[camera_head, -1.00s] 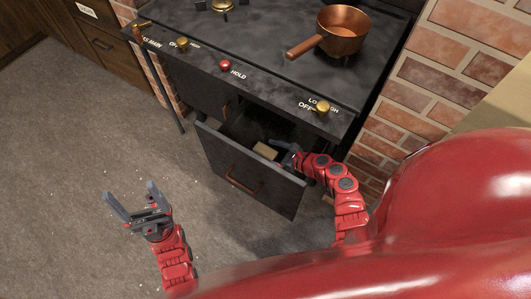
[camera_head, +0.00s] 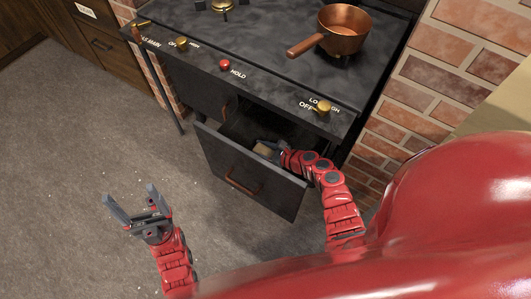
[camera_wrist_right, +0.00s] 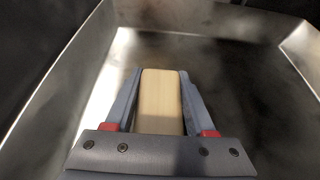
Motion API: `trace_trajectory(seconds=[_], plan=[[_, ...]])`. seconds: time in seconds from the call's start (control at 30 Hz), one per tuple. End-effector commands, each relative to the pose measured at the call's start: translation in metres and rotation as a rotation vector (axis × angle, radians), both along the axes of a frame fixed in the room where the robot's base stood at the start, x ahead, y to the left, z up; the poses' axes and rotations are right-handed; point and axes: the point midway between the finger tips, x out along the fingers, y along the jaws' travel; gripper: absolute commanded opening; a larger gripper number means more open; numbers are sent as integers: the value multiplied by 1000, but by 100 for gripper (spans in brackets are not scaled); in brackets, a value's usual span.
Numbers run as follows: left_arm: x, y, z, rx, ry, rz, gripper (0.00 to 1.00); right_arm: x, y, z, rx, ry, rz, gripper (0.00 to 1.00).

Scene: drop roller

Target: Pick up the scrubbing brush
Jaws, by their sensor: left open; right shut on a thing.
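The scrubbing brush shows as a pale wooden block (camera_wrist_right: 161,100) between the fingers of my right gripper (camera_wrist_right: 160,85) in the right wrist view. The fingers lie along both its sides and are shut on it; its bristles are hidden. In the head view the right gripper (camera_head: 268,147) reaches into the open drawer (camera_head: 245,178) of the stove, with a small part of the brush (camera_head: 262,150) showing. My left gripper (camera_head: 138,212) is open and empty above the floor, left of the drawer.
The stove top (camera_head: 265,60) overhangs the drawer, with several knobs along its front edge. A copper pan (camera_head: 342,30) stands on it. A brick wall (camera_head: 440,70) is at the right. The grey floor (camera_head: 70,150) at the left is clear.

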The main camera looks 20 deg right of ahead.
Motion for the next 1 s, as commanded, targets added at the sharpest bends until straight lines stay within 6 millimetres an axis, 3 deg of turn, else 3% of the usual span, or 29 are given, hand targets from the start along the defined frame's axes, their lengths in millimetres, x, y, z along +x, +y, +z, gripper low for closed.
trace_trajectory(seconds=[0.07, 0.47, 1.0], plan=[[0, 0, 0, 0, 0, 0, 84, 0, 0, 0, 0, 0, 0, 0], [0, 0, 8, 0, 0, 0, 84, 0, 0, 7, 0, -1, -1, 0], [0, 0, 85, 0, 0, 0, 84, 0, 0, 73, 1, 0, 0, 0]])
